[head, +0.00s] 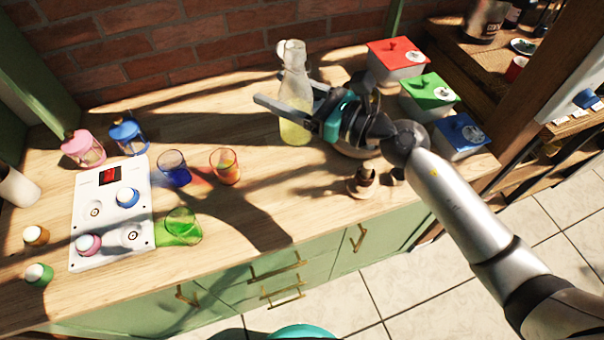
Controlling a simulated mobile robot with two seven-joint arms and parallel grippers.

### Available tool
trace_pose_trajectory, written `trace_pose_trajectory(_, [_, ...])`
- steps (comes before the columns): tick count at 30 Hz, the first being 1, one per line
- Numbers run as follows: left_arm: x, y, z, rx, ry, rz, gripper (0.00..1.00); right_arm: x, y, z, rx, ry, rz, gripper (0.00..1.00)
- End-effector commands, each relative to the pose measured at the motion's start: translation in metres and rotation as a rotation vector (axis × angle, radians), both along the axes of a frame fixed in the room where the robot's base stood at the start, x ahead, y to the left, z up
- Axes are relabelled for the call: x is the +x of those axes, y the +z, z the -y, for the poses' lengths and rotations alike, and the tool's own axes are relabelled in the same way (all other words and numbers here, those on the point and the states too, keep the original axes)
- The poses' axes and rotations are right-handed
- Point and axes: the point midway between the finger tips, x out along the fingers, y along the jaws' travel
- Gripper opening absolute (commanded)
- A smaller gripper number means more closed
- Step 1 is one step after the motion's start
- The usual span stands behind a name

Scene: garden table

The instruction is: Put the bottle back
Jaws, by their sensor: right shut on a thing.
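The bottle (295,75) is clear glass with pale yellow-green liquid in its lower part. It is upright at the back of the wooden counter, near the brick wall. My right gripper (285,109) reaches in from the right and is shut on the bottle's body, one finger in front of it. The far finger is partly hidden behind the glass. The bottle's base appears at or just above the counter; I cannot tell if it touches. My left gripper is not in view.
Red (398,58), green (430,97) and blue (461,136) lidded boxes stand right. Blue (174,168), orange (225,166) and green (181,227) glasses stand left of centre, beside a white panel (111,213). Pink (83,149) and blue (128,136) jars stand behind.

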Motion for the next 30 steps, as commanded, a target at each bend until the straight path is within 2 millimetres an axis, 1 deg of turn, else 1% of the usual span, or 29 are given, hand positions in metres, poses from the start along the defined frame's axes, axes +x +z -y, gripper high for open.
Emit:
trace_pose_trajectory(1, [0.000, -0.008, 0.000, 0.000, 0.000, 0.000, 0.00, 0.000, -0.012, 0.000, 0.003, -0.002, -0.003, 0.00])
trace_pose_trajectory(6, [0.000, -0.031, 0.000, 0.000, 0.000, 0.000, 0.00, 0.000, -0.056, 0.000, 0.006, -0.003, -0.007, 0.00])
trace_pose_trajectory(12, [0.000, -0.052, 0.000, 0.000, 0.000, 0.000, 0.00, 0.000, -0.106, 0.000, 0.005, -0.003, -0.006, 0.00])
trace_pose_trajectory(15, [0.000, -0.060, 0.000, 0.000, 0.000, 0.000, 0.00, 0.000, -0.127, 0.000, 0.005, -0.002, -0.004, 0.00])
trace_pose_trajectory(18, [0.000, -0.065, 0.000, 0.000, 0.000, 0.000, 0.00, 0.000, -0.142, 0.000, 0.004, -0.001, -0.002, 0.00])
trace_pose_trajectory(24, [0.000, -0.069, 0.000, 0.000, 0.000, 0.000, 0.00, 0.001, -0.154, 0.000, 0.003, -0.001, -0.001, 0.00])
trace_pose_trajectory(30, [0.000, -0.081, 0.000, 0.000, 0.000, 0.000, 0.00, 0.001, -0.184, 0.000, 0.003, -0.002, -0.003, 0.00])
